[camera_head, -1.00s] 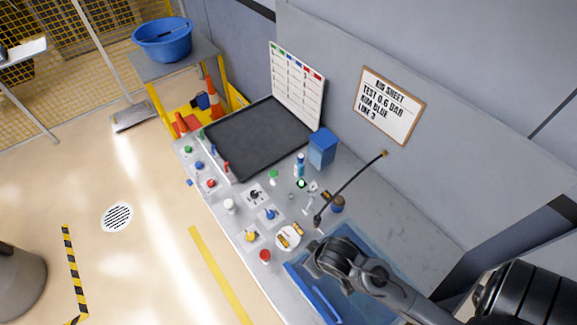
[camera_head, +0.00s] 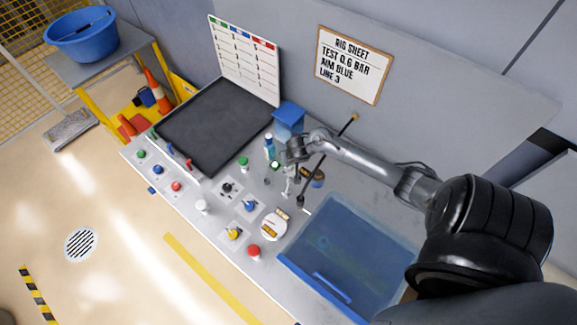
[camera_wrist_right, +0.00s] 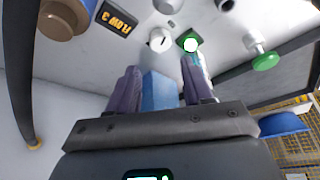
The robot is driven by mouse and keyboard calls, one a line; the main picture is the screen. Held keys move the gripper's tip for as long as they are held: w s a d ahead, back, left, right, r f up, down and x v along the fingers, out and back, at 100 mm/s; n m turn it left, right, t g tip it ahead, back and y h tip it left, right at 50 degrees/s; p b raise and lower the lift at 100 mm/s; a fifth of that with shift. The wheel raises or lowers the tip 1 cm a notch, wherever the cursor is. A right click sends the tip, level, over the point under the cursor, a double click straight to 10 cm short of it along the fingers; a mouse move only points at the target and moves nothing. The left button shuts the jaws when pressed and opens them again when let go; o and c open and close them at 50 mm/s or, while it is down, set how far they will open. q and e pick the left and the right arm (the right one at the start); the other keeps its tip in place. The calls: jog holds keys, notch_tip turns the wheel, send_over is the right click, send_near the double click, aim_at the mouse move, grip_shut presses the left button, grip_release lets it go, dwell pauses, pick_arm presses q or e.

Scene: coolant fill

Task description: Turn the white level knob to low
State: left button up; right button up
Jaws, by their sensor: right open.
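In the right wrist view a small round white knob (camera_wrist_right: 160,39) with a dark pointer mark sits on the grey panel, beside a green-lit button (camera_wrist_right: 190,42). Its level markings are too small to read. The knob is beyond the fingertips, not touched. In the head view my right gripper (camera_head: 289,186) hangs over the bench near the green-lit button (camera_head: 277,165). A larger white knob-like piece (camera_head: 201,206) stands at the bench's front; I cannot tell its label. My left gripper is out of view.
A green knob (camera_head: 243,162), red knob (camera_head: 254,251) and yellow knob (camera_head: 234,234) stand nearby. A blue box (camera_head: 289,121), blue bottle (camera_head: 270,147) and thin dark rod (camera_head: 325,162) are close to the gripper. A blue tray (camera_head: 322,287) lies to the right.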

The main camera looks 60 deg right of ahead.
jog(key=b+x, duration=0.2)
jog(key=x, duration=0.8)
jog(key=c, duration=0.8)
